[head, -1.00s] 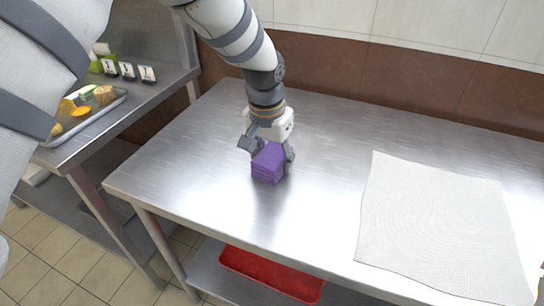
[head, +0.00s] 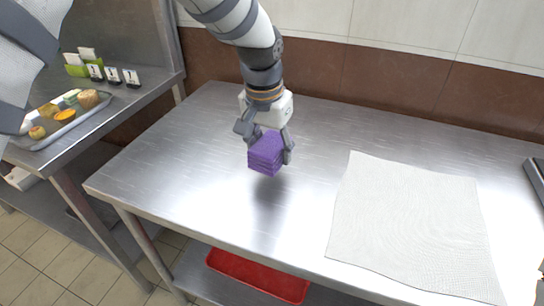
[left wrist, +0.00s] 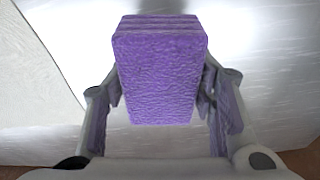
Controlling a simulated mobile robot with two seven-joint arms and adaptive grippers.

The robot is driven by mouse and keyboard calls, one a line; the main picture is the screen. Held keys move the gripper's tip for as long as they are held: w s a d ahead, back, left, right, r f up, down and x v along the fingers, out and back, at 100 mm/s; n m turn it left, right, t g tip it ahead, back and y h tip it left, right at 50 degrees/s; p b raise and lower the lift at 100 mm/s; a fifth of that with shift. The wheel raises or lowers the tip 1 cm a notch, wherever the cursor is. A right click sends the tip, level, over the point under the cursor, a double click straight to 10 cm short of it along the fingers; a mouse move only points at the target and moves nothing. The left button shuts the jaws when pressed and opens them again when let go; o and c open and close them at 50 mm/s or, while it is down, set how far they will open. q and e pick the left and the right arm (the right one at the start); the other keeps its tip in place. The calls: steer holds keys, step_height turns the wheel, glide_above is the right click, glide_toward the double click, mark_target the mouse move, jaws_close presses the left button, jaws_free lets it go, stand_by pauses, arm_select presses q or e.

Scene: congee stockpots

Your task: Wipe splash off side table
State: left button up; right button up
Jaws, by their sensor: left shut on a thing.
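My left gripper (head: 264,139) is shut on a purple sponge (head: 266,153), with one finger on each side of it. The sponge hangs a little above the steel side table (head: 190,150), with a dark shadow under it. In the left wrist view the sponge (left wrist: 158,75) fills the middle between the two fingers. I can make out no splash on the bare steel, which has bright glare; the patch under the sponge is partly hidden. My right gripper is not in view.
A white cloth (head: 412,225) lies flat on the table's right part. A dark object (head: 536,180) sits at the right edge. A tray of food (head: 62,118) and small labelled holders (head: 113,76) stand on the left counter. A red tray (head: 258,275) is on the shelf below.

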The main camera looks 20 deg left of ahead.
arm_select(q)
steer(key=shift+r, duration=1.85)
